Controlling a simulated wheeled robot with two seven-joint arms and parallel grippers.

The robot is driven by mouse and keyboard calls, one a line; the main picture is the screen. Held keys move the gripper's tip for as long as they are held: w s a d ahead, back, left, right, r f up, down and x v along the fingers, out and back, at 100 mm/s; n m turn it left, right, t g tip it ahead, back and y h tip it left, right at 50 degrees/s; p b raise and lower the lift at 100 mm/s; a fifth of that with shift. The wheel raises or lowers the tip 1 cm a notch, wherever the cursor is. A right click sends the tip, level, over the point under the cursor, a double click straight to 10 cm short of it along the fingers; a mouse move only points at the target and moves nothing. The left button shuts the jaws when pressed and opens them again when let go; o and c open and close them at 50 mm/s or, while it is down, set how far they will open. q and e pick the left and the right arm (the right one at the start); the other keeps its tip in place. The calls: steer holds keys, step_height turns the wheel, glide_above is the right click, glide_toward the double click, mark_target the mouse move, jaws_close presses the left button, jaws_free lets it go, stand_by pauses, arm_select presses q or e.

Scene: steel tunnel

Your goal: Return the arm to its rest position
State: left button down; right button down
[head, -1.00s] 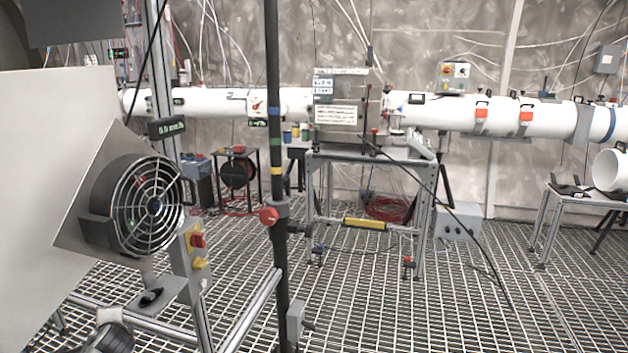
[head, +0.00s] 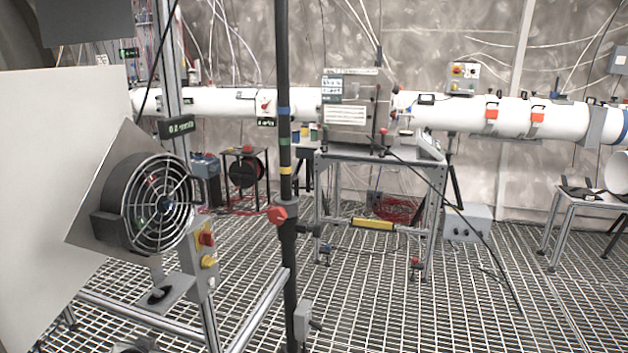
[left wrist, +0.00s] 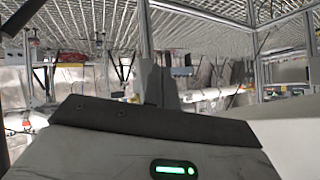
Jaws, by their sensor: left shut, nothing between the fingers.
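My left gripper (left wrist: 157,84) shows in the left wrist view as grey fingers beyond a dark edge and a pale housing with a green light. Its fingers are together, with nothing seen between them. The wrist picture shows the room upside down, with the floor grating at the top. In the head view no gripper can be made out; only a dark rounded part shows at the bottom left edge. My right gripper is in neither view.
A caged fan (head: 160,203) on a tilted plate stands at left beside a large white panel (head: 60,170). A dark upright pole (head: 287,250) with a red knob stands near the middle. A bench (head: 375,160) and white pipe (head: 465,112) are behind. The grating floor (head: 450,310) is open at right.

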arm_select(q)
steer(key=s+d+f+m+h, duration=0.2)
steer(key=s+d+f+h, duration=0.2)
steer(key=s+d, duration=1.1)
steer(key=s+d+r+h, duration=0.1)
steer(key=s+d+r, duration=0.2)
steer(key=s+d, duration=0.2)
steer(key=s+d+r+h, duration=0.1)
steer(key=s+d+r, duration=0.3)
steer(key=s, duration=0.6)
steer(key=shift+d+r+n, duration=0.3)
steer(key=shift+d+n, duration=0.1)
steer(key=shift+d, duration=0.25)
